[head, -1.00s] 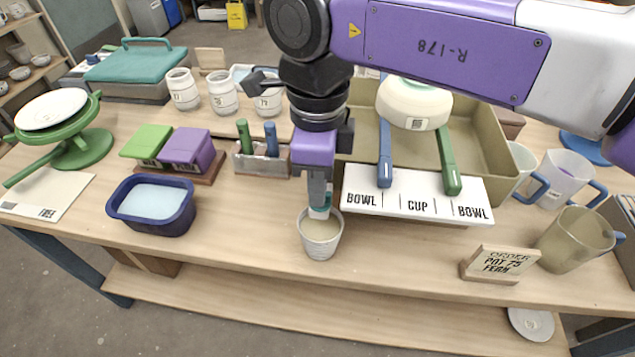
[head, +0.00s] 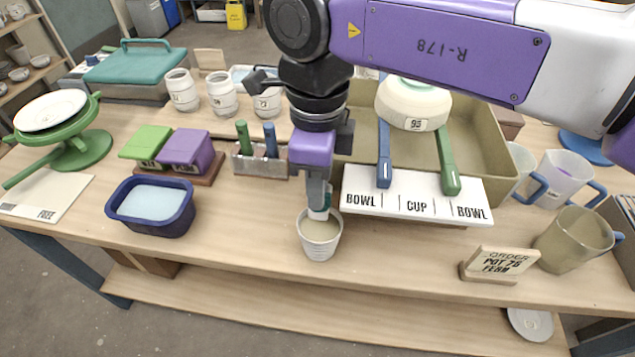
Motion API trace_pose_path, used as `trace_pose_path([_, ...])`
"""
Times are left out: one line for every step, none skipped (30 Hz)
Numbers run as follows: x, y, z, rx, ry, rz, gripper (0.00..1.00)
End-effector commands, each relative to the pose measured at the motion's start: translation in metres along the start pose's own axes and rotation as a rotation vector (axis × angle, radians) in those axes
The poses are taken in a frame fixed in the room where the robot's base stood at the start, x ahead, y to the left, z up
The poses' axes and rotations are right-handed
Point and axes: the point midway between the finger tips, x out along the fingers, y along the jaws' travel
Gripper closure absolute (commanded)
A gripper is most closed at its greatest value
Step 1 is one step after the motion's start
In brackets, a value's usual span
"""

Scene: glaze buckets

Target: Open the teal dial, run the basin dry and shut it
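A small teal piece (head: 319,213), which looks like the teal dial, shows just below my gripper (head: 318,200). My gripper points down in front of the olive basin (head: 490,140) and covers most of the teal piece. The fingers are seen edge-on and overlap it, so I cannot tell whether they are closed on it. A white cup (head: 321,246) stands upright directly below, with beige liquid inside near its rim. The arm and the rack hide much of the basin, and I cannot see any liquid in it.
A white board marked BOWL, CUP, BOWL (head: 417,206) bears blue and green handles beside my gripper. An order sign (head: 498,263) and mugs (head: 575,241) stand to the right. A navy tub (head: 152,203) with pale liquid stands left. Bare table lies between tub and cup.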

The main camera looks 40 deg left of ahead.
Motion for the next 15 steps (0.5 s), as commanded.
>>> trace_pose_path([-0.001,0.0,0.0,-0.001,0.0,0.0,0.8])
trace_pose_path([-0.003,0.0,0.0,-0.001,0.0,-0.001,0.8])
trace_pose_path([-0.006,0.0,0.0,0.0,0.0,-0.002,0.8])
trace_pose_path([-0.01,-0.001,0.0,0.0,0.0,-0.002,0.8])
trace_pose_path([-0.014,-0.001,0.0,0.0,0.0,-0.003,0.8])
trace_pose_path([-0.02,-0.001,0.0,0.0,0.0,-0.002,0.8])
trace_pose_path([-0.025,0.0,0.0,0.0,0.0,-0.002,0.8])
trace_pose_path([-0.029,-0.001,0.0,0.0,0.0,-0.003,0.8])
trace_pose_path([-0.037,-0.001,0.0,0.001,0.0,-0.004,0.8])
trace_pose_path([-0.042,-0.001,0.0,0.001,0.001,-0.003,0.8])
trace_pose_path([-0.046,0.0,0.0,0.0,0.0,-0.002,0.8])
trace_pose_path([-0.053,0.0,0.0,0.0,0.0,-0.002,0.8])
trace_pose_path([-0.057,-0.001,0.0,0.0,0.0,-0.003,0.8])
trace_pose_path([-0.061,-0.001,0.0,0.001,0.0,-0.003,0.8])
trace_pose_path([-0.066,-0.001,0.0,0.001,0.001,-0.002,0.8])
